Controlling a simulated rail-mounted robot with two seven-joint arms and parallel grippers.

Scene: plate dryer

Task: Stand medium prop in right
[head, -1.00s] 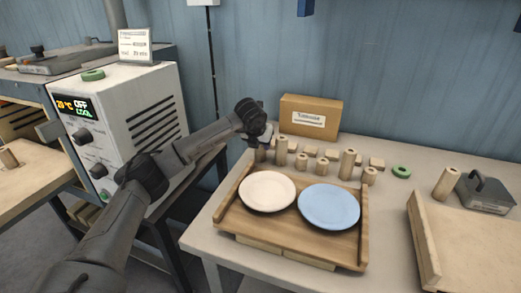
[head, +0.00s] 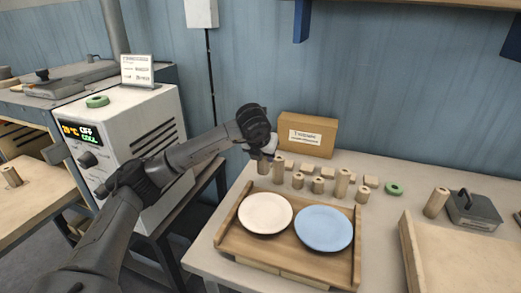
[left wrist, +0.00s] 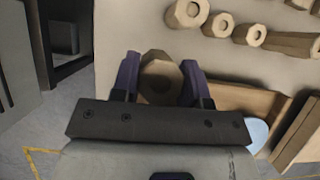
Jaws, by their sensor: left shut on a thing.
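My left gripper (head: 264,153) is shut on a wooden prop (head: 263,167) at the left end of the row of props, behind the tray. In the left wrist view the octagonal end of this prop (left wrist: 160,77) shows between the two dark purple fingers. I cannot tell whether its foot is clear of the table. Several other wooden props of differing heights stand close by, among them a tall one (head: 342,183), a short one (head: 318,185) and one beside the held prop (head: 278,167). My right gripper is out of view.
A wooden tray (head: 230,236) in front holds a white plate (head: 265,213) and a blue plate (head: 323,228). Small blocks, a cardboard box (head: 307,135) and a green ring (head: 394,188) are behind. A wooden board (head: 460,255), a lone prop (head: 436,202) and a grey device (head: 473,210) are at right.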

